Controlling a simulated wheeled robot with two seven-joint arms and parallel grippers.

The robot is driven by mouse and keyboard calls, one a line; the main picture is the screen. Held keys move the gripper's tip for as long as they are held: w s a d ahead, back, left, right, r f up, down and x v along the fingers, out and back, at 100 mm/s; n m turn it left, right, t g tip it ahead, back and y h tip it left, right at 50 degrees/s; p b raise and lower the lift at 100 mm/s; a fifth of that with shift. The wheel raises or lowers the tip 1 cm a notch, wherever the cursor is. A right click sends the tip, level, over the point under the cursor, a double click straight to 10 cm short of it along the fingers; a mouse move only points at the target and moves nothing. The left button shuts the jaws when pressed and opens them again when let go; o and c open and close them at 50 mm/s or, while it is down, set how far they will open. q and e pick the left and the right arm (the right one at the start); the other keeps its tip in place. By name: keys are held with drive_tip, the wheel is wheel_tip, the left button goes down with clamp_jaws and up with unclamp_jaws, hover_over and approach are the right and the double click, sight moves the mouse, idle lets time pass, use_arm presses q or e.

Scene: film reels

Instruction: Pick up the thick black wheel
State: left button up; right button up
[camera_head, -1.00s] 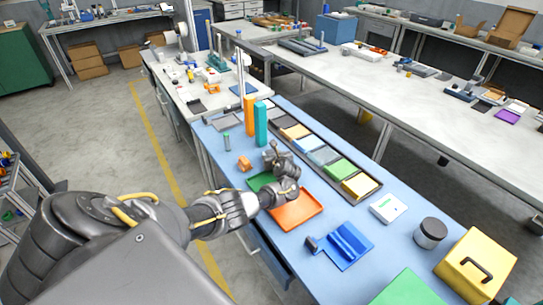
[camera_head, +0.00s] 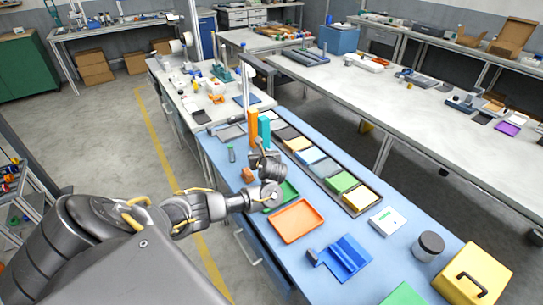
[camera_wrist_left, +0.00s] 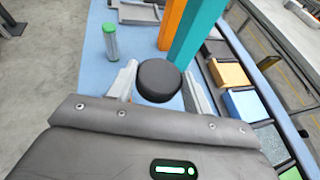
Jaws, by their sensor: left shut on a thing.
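The thick black wheel (camera_wrist_left: 158,78) is a dark round disc with a flat top in the left wrist view. It sits between the two pale fingers of my left gripper (camera_wrist_left: 159,88), which is shut on it. In the head view my left gripper (camera_head: 264,160) is over the far left part of the blue table, just in front of the orange post and the teal post; I cannot make out the wheel there. Whether the wheel touches the table is unclear. My right gripper is not in view.
The orange post (camera_head: 252,127) and teal post (camera_head: 263,130) stand close behind the gripper. A row of coloured compartments (camera_head: 320,165) runs along the right. The orange tray (camera_head: 296,221) and a blue holder (camera_head: 346,257) lie nearer.

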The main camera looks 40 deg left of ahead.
use_arm(q)
drive_tip(key=s+a+r+p, duration=0.1)
drive_tip(key=s+a+r, duration=0.1)
drive_tip(key=s, duration=0.4)
drive_tip(key=shift+s+r+p, duration=0.4)
drive_tip(key=shift+r, duration=0.05)
